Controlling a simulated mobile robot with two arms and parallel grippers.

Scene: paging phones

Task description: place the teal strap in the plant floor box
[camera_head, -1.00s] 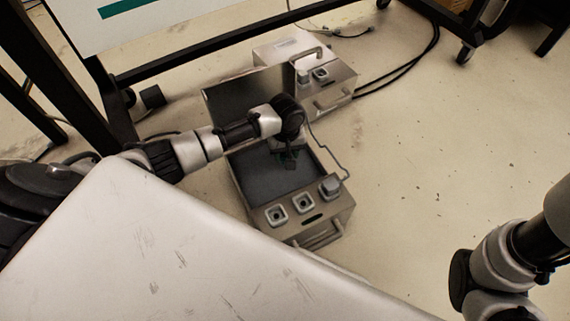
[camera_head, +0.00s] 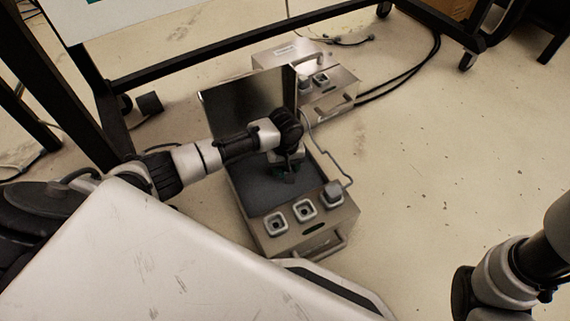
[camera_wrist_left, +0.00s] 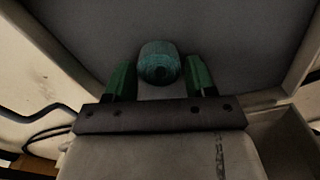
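The teal strap (camera_wrist_left: 158,65) is a small rolled coil in the left wrist view, against the grey floor of an open metal box. My left gripper (camera_wrist_left: 160,75) has its two green fingers apart, one on each side of the coil. A narrow gap shows on the right side of the coil; contact on the left is unclear. In the head view, my left gripper (camera_head: 287,172) points down inside the open box (camera_head: 318,238), and the wrist mostly hides the strap. I cannot read any label naming the plant floor box. My right gripper is out of view.
The open box has a raised dark lid (camera_head: 245,105), sockets on its front panel and a wire at its right. A second, closed metal box (camera_head: 325,82) stands behind it with black cables. A black frame (camera_head: 190,68) crosses behind. Floor to the right is clear.

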